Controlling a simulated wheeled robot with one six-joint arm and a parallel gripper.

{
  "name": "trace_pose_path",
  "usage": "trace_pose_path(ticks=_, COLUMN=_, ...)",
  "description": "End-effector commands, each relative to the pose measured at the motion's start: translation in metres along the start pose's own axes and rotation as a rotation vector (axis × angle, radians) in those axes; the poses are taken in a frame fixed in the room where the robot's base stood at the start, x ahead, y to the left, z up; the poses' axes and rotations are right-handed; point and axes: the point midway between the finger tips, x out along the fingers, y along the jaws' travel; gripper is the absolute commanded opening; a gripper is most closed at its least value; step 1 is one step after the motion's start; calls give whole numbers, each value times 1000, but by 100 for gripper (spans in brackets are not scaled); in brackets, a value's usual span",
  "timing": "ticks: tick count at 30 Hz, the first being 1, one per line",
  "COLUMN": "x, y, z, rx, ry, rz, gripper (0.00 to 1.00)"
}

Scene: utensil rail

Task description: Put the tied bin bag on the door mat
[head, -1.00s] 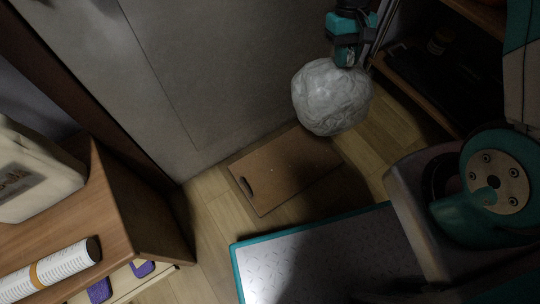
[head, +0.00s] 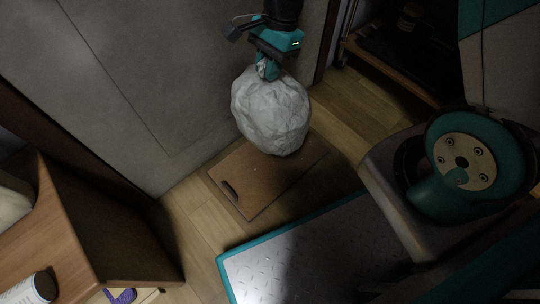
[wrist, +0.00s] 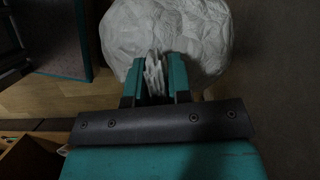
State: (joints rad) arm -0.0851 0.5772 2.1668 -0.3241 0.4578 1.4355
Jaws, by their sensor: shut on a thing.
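The tied bin bag (head: 270,110) is a round, crumpled white-grey bag. My gripper (head: 266,70) is shut on its gathered top, and the bag hangs below the fingers. In the wrist view the twisted neck (wrist: 154,75) is between the two teal fingers, with the bag (wrist: 180,30) beyond. The door mat (head: 250,185) is a flat brown rectangle with a dark oval mark near its left corner, lying on the wooden floor by the door. The bag hides the mat's far part in the head view. I cannot tell whether the bag touches the mat.
A grey door (head: 170,90) stands behind the mat. A wooden cabinet (head: 100,220) is at the left. A dark shelf (head: 405,50) stands at the upper right. My teal-edged base is in front of the mat. Bare floor (head: 340,125) shows right of the bag.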

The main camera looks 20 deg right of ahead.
Motion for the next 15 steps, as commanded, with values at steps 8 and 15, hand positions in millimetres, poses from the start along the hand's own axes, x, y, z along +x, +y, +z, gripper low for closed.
trace_pose_path(ticks=8, x=45, y=0, z=-10, rx=43, ry=-1, rz=-11, gripper=0)
trace_pose_path(ticks=15, x=105, y=0, z=-29, rx=42, ry=0, rz=-11, gripper=0)
